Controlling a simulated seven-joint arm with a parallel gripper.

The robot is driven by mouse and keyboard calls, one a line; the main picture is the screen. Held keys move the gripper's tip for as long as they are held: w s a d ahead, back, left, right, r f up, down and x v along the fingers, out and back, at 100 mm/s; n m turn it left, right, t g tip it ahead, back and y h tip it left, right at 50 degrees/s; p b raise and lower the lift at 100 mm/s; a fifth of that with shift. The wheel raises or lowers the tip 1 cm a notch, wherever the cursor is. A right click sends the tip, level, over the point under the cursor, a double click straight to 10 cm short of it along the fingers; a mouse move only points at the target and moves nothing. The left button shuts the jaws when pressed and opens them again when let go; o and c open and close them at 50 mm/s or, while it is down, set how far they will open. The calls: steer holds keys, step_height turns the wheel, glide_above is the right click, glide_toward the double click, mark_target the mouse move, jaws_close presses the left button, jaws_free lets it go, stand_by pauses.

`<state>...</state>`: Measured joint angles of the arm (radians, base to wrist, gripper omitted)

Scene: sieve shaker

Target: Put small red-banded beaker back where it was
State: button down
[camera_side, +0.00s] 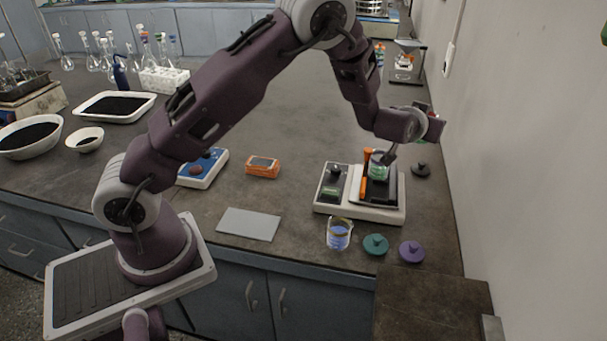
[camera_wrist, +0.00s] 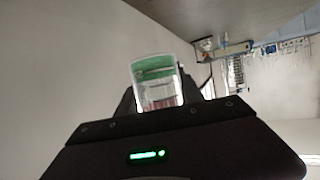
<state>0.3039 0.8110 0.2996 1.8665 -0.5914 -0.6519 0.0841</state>
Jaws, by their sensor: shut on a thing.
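My gripper (camera_side: 385,160) is shut on a small clear beaker (camera_side: 377,170). In the wrist view, the beaker (camera_wrist: 155,82) sits between the fingers and shows a broad green area and reddish marks lower down. Part of the beaker is hidden by the gripper.
A beaker with blue contents (camera_side: 338,236), a teal lid (camera_side: 376,244) and a purple lid (camera_side: 412,251) stand in front of the device. A grey pad (camera_side: 248,224) lies left.

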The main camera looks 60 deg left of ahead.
steer(key=s+a, duration=0.4)
steer(key=a, duration=1)
glide_above(308, 170)
step_height(308, 170, down, 21)
steer(key=shift+f, duration=0.1)
steer(key=shift+f, duration=0.1)
steer(key=c, duration=1)
jaws_free()
